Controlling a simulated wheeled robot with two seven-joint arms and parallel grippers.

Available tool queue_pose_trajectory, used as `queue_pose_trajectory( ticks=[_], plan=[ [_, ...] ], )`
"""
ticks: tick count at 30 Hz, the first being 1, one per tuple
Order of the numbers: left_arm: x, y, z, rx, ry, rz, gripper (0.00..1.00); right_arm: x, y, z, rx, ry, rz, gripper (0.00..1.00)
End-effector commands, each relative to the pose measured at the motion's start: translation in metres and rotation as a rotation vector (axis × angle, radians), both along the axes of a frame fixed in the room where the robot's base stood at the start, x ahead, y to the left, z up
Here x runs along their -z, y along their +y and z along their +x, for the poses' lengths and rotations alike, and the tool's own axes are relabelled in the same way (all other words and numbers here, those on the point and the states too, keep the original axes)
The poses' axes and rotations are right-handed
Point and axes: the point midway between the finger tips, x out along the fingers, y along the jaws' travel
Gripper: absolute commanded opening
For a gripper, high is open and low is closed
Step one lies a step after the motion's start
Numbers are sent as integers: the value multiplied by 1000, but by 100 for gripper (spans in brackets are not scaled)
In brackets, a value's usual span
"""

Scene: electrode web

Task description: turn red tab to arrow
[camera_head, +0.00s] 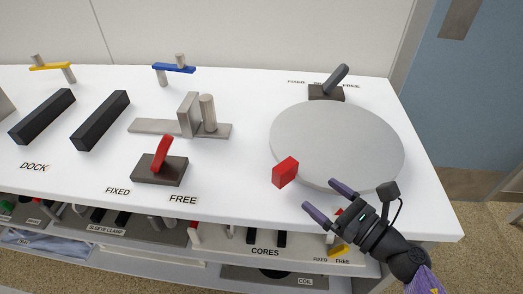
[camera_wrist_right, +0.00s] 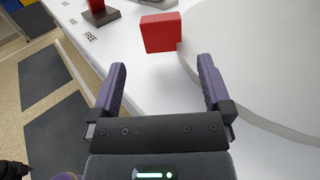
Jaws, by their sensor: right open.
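The red tab (camera_head: 285,172) is a small red block at the front-left rim of a large flat grey disc (camera_head: 340,140) on the white table. It also shows in the right wrist view (camera_wrist_right: 161,32), against the disc's edge. My right gripper (camera_head: 319,194) is open and empty. Its two purple fingers point toward the tab, a short way in front of it and apart from it. In the right wrist view the tab lies beyond the fingertips, between their lines. My left gripper is not clearly in view.
A red lever on a dark base (camera_head: 160,168) stands left of the tab, between FIXED and FREE labels. A grey lever (camera_head: 330,84) stands behind the disc. A grey bracket with a post (camera_head: 188,120) and black bars (camera_head: 100,120) are farther left. Shelves lie below the front edge.

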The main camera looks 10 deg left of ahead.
Motion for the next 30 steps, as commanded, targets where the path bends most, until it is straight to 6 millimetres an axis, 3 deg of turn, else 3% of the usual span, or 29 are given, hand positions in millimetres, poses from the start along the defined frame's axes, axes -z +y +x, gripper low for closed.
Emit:
queue_pose_trajectory(
  ticks=[5, 12, 18, 28, 29, 30],
  plan=[
    [2, 0, 6, 1, -10, 1, 59, 0, 10, 9, 0, -2, 1, 100],
    [8, -12, -1, -8, 4, -19, 59, 1, 50, 45, 1, 0, 3, 100],
    [11, -12, -8, -8, 19, -16, 59, 1, 70, 62, 2, 2, 3, 100],
    [11, -7, -9, -6, 22, -10, 59, 1, 74, 66, 2, 2, 1, 100],
    [11, -7, -8, -6, 21, -9, 59, 1, 74, 66, 2, 2, 1, 98],
    [11, -7, -8, -6, 20, -8, 59, 1, 74, 66, 2, 3, 1, 89]
  ],
)
